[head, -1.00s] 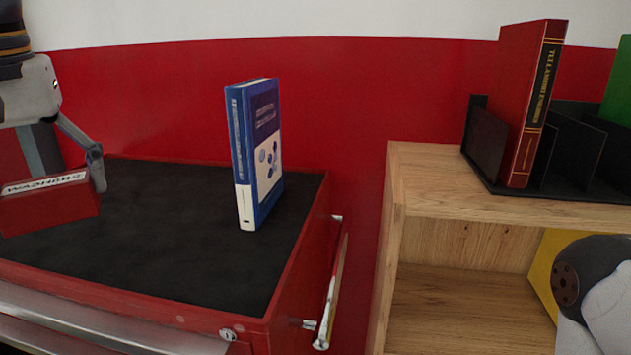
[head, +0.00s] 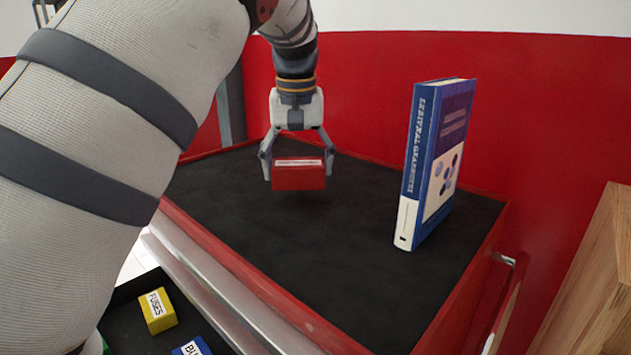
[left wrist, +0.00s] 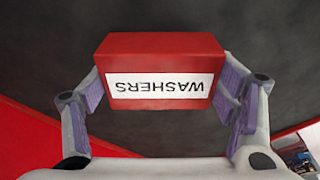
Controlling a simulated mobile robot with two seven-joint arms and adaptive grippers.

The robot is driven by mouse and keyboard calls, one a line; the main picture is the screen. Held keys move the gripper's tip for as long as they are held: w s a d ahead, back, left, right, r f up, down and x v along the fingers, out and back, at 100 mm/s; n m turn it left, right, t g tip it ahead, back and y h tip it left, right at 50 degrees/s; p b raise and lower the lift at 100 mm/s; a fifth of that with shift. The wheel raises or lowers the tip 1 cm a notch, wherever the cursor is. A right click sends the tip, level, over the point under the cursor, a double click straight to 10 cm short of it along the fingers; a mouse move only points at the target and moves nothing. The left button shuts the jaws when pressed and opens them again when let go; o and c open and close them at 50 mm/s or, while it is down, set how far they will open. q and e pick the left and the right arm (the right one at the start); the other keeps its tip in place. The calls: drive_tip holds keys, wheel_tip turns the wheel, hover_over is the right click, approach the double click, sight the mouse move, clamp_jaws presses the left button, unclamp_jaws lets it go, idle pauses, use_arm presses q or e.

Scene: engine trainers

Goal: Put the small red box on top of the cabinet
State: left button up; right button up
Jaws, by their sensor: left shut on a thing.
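The small red box (head: 299,178) is between the fingers of my left gripper (head: 298,167), which is shut on it. In the left wrist view the red box (left wrist: 158,58) shows a white label reading WASHERS, upside down, with a finger on each side. The box is held a little above the black top of the red cabinet (head: 330,260), with a dark shadow under it. My right gripper is not in view.
A blue book (head: 433,160) stands upright on the cabinet top, right of the box. A wooden shelf (head: 595,275) is at the far right. Below the cabinet's front, a dark tray (head: 126,325) holds a yellow FUSES box (head: 157,311) and a blue box (head: 192,348). The top's middle is clear.

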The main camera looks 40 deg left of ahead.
sight(299, 181)
use_arm(q)
drive_tip(key=shift+f, duration=1.55)
drive_tip(key=shift+f, duration=0.15)
drive_tip(key=o, duration=1.2)
drive_tip(key=shift+w, duration=0.1)
drive_tip(key=r, duration=0.4)
drive_tip(key=s+r, duration=0.1)
drive_tip(key=r, duration=0.3)
drive_tip(key=d+r, duration=0.1)
drive_tip(key=r, duration=0.3)
drive_tip(key=shift+s+d, duration=0.1)
drive_tip(key=shift+s, duration=0.1)
